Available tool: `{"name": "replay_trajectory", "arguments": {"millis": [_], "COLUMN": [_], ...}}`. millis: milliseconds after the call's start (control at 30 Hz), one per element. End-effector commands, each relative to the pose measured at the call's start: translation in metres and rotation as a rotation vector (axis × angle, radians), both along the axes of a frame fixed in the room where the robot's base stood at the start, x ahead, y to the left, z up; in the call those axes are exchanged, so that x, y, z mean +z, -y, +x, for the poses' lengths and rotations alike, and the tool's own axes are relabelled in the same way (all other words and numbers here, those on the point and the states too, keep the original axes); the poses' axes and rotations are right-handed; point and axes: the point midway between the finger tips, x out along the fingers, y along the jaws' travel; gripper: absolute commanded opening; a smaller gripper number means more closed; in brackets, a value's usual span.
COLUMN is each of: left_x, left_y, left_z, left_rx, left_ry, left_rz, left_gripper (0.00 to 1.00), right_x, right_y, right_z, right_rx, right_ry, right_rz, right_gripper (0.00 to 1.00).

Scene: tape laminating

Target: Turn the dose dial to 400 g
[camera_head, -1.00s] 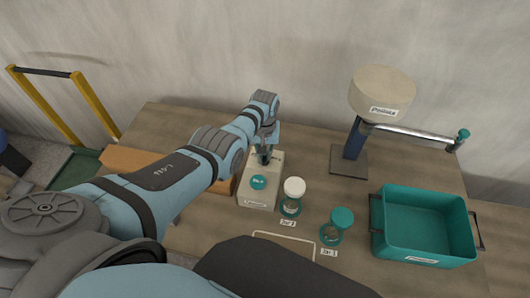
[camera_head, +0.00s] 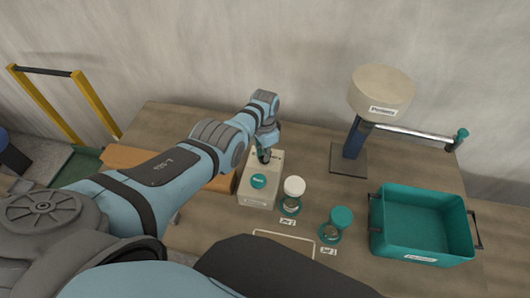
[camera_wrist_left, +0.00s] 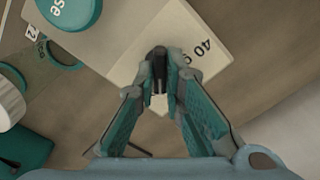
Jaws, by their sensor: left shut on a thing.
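The beige dose box (camera_head: 247,187) stands on the table in the head view, with a round teal button (camera_head: 259,181) on its top. The box (camera_wrist_left: 115,35) and the button (camera_wrist_left: 70,10) also show in the left wrist view. My left gripper (camera_head: 264,157) reaches down onto the far part of the box top. In the left wrist view its teal fingers (camera_wrist_left: 162,72) close around the small dark dial (camera_wrist_left: 157,54). A printed scale mark reading about "40", partly covered, lies beside the dial. The dial's exact pointing is hidden by the fingers. My right gripper is not in view.
A jar with a white lid (camera_head: 294,187) and a jar with a teal lid (camera_head: 341,218) stand right of the box. A teal crate (camera_head: 420,252) is at the right. A dispenser with a beige hopper (camera_head: 381,92) stands at the back. A cardboard-coloured block (camera_head: 130,158) lies at the left.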

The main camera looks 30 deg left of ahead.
Motion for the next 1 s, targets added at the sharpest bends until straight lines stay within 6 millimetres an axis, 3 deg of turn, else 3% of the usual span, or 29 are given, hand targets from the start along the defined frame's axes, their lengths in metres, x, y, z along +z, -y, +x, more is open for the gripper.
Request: {"name": "replay_trajectory", "arguments": {"millis": [400, 967, 1000], "left_x": [0.0021, 0.0023, 0.0023], "left_y": [-0.0004, -0.0004, -0.0004], "left_z": [0.0027, 0.0030, 0.0030], "left_rx": [-0.216, -0.253, -0.253], "left_ry": [0.008, 0.008, 0.008], "left_rz": [0.001, 0.001, 0.001], "left_gripper": [0.00, 0.00, 0.13], "right_x": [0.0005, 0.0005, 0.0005], "right_y": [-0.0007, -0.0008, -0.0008], "right_z": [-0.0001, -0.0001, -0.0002], "right_rx": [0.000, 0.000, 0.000], "right_ry": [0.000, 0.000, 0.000], "right_rz": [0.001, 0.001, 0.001], "right_gripper": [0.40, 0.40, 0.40]}}
